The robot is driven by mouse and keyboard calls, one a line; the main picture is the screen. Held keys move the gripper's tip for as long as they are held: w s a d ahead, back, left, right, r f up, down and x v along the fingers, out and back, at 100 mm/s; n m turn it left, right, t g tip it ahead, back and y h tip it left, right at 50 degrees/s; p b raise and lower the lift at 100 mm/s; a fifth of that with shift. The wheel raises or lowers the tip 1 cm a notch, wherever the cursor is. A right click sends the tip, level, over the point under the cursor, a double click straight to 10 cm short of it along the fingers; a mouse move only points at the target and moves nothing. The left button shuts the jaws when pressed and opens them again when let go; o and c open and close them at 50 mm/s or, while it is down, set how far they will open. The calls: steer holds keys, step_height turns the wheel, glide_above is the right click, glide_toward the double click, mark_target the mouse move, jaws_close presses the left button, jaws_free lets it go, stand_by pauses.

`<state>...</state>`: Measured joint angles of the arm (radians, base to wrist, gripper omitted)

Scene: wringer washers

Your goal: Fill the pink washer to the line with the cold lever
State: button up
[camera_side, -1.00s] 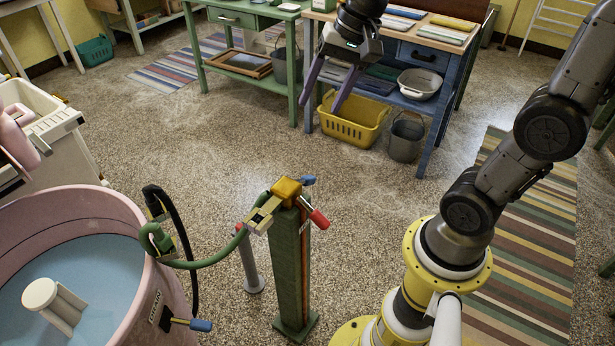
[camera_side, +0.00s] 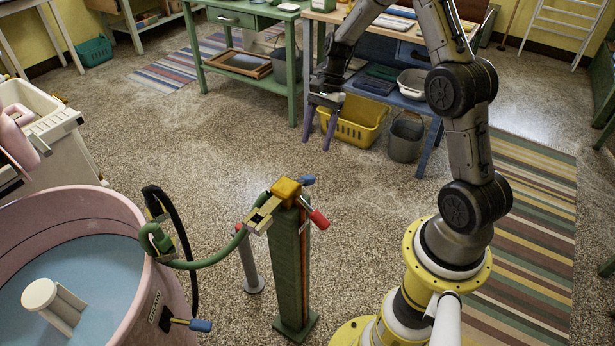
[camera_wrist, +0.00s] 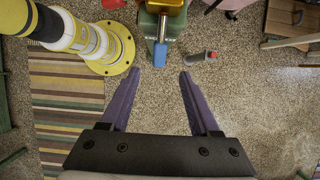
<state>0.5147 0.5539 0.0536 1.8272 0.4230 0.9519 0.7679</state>
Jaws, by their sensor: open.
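The pink washer (camera_side: 80,205) stands at the lower left in the side view, with a pale blue surface inside around a white agitator (camera_side: 52,300). I cannot make out a fill line. A green post (camera_side: 288,265) carries a yellow valve body (camera_side: 286,190) with a red lever (camera_side: 319,218) and a blue lever (camera_side: 307,181). A green hose (camera_side: 215,261) runs from it to the washer rim. My gripper (camera_side: 316,144) is open and empty, above and behind the post. In the wrist view the blue lever (camera_wrist: 160,55) lies just beyond the gap between the purple fingertips, apart from them.
A short grey post (camera_side: 252,270) stands beside the green post. A blue-handled fitting (camera_side: 200,324) sticks out of the washer. A yellow basket (camera_side: 355,120), a grey bucket (camera_side: 405,138) and workbenches stand behind. The floor between is clear.

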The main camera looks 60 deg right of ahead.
mark_target(308, 176)
steer(key=x, duration=1.1)
steer(key=shift+a+f, duration=0.1)
steer(key=shift+f, duration=0.25)
jaws_close()
stand_by(0.8)
